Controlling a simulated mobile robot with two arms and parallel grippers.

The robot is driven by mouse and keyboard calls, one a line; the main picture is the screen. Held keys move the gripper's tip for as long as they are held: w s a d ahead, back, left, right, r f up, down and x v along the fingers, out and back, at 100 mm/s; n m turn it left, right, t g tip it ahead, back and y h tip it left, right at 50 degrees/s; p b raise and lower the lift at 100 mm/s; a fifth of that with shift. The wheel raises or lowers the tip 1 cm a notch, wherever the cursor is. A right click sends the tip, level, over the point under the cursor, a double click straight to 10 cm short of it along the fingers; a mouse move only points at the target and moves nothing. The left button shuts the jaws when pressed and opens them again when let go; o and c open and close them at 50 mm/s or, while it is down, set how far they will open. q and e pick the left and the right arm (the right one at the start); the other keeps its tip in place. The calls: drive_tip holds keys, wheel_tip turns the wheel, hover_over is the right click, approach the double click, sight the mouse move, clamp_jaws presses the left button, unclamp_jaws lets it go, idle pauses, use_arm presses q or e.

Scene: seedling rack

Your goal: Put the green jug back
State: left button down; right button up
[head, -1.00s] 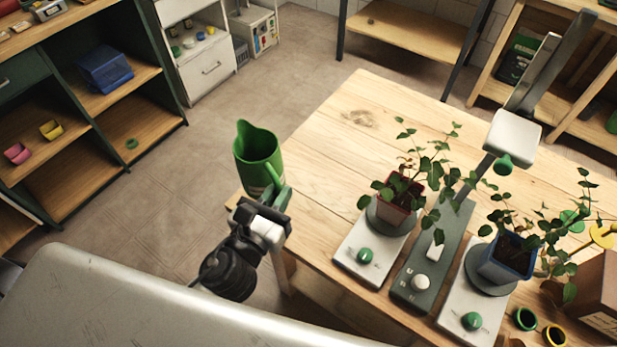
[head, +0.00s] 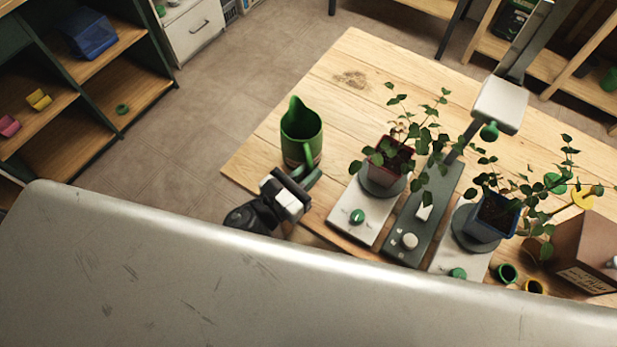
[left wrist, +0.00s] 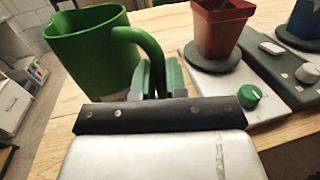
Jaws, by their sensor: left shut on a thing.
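The green jug (head: 301,132) is upright at the left part of the wooden table (head: 310,85), seen from above with its opening up. My left gripper (head: 308,177) is shut on its handle. In the left wrist view the jug (left wrist: 88,52) fills the upper left, and the green fingers of the gripper (left wrist: 158,80) close around the lower handle. I cannot tell whether the jug's base touches the table. My right gripper is not in view.
Right of the jug stand a red potted plant (head: 390,162) and a blue potted plant (head: 490,222) on white bases, with a grey control unit (head: 425,215) between. A lamp-like arm (head: 500,105) rises behind. The table's far left is clear.

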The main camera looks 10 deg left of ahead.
use_arm(q)
wheel_tip(320, 180, down, 2)
drive_tip(key=shift+f+b, duration=0.1)
drive_tip(key=shift+b, duration=0.2)
drive_tip(key=c, duration=1.2)
unclamp_jaws()
drive_tip(key=shift+o, duration=0.2)
